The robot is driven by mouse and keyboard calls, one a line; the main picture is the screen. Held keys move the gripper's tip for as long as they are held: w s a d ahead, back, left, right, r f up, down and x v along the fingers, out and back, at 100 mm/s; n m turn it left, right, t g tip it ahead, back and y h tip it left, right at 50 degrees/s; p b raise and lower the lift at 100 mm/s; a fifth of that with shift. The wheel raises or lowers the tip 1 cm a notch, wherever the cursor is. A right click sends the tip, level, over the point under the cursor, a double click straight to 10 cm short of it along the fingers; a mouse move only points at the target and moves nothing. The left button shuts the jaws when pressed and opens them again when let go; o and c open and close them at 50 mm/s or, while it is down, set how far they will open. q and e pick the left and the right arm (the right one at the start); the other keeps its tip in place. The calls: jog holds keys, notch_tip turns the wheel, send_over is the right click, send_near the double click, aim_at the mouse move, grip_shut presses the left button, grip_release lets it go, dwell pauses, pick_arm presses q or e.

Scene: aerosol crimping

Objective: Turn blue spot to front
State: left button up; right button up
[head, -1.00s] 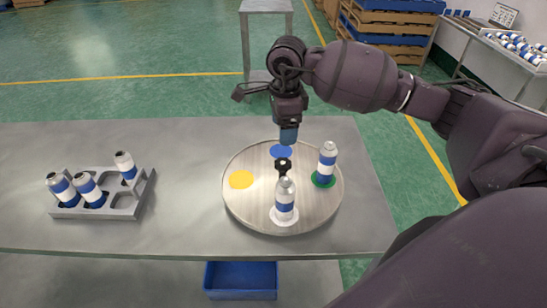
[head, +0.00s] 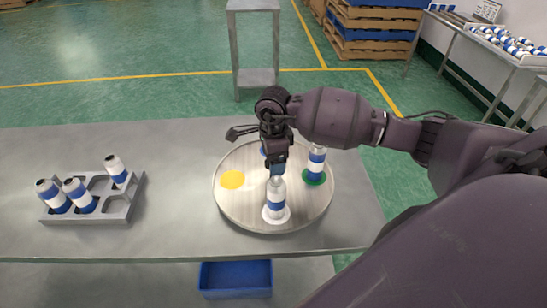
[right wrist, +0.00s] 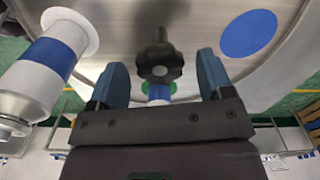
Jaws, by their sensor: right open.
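A round turntable (head: 246,205) lies on the table and bears coloured spots. The blue spot (head: 263,151) is at its back, mostly hidden by my right arm; in the right wrist view the blue spot (right wrist: 249,34) is clear at upper right. A yellow spot (head: 232,180) is at the left, bare. A can (head: 275,203) stands on the white spot at the front, another (head: 316,163) on the green spot (head: 314,180) at the right. My right gripper (head: 277,170) is open over the centre; its fingers flank the dark centre knob (right wrist: 158,62), apart from it. My left gripper is out of view.
A grey rack (head: 117,207) with several cans stands on the table's left. The table (head: 180,235) is clear between rack and turntable. A blue bin (head: 236,279) sits below the front edge.

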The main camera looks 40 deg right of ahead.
jog(key=c, duration=1.3)
